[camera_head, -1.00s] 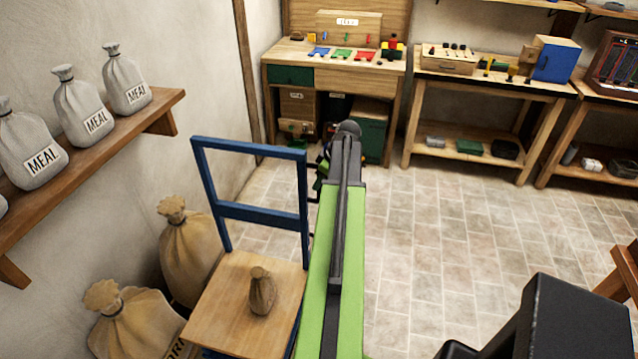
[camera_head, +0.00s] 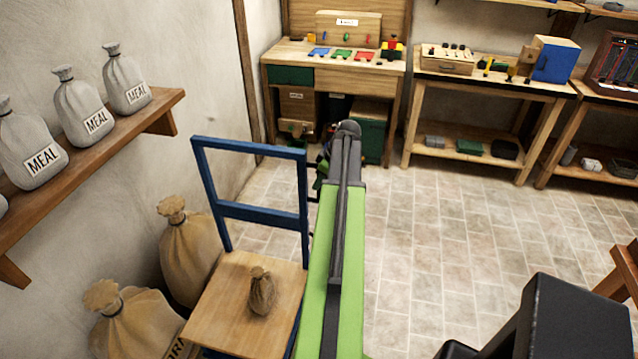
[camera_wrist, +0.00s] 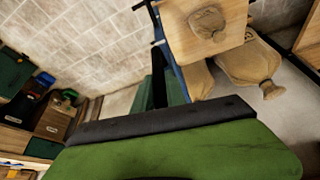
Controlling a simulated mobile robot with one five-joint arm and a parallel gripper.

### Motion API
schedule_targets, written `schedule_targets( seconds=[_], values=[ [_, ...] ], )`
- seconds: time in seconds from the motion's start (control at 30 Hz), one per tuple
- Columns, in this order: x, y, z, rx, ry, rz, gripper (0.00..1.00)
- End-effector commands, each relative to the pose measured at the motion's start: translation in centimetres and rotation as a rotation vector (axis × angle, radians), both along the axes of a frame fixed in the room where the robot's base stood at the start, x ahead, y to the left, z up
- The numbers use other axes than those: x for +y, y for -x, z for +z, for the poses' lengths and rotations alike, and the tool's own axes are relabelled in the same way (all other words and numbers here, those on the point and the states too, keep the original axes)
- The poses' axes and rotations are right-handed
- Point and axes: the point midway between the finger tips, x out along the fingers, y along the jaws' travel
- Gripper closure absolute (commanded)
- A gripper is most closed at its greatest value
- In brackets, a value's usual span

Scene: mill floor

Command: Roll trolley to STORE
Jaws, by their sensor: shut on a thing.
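The trolley (camera_head: 220,310) has a wooden deck and an upright blue handle frame, and stands at the lower left in the head view. A small brown sack (camera_head: 262,291) stands on its deck. My gripper (camera_head: 322,168) is at the right side of the blue frame, mostly hidden behind my green arm. In the wrist view the dark gripper (camera_wrist: 158,75) is against the blue bar and shut on it; the exact contact is hard to see. The trolley deck (camera_wrist: 190,45) and sack (camera_wrist: 207,22) show there too. I can read no STORE sign.
Large sacks (camera_head: 188,250) stand by the left wall beside the trolley, below a shelf (camera_head: 160,118) of MEAL sacks. Workbenches (camera_head: 335,75) line the back. The tiled floor (camera_head: 430,240) to the right is open, with a wooden piece (camera_head: 620,275) at the right edge.

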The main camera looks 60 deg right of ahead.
Motion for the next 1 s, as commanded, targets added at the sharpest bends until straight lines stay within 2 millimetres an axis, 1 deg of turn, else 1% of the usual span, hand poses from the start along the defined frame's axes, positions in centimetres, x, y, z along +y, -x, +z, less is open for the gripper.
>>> schedule_targets(
  seconds=[0.03,0.1,0.6,0.7,0.8,1.0],
  values=[
    [-1.2,-0.4,0.1,-0.005,0.005,-0.007,1.0],
    [-2.4,-0.8,0.1,-0.006,0.007,-0.008,1.0],
    [-10.8,-3.5,0.1,-0.006,0.007,-0.006,1.0],
    [-12.1,-3.9,0.1,-0.006,0.007,-0.006,1.0],
    [-12.9,-4.1,0.1,-0.005,0.006,-0.006,1.0],
    [-13.4,-4.2,0.1,-0.006,0.008,-0.008,1.0]
  ],
)
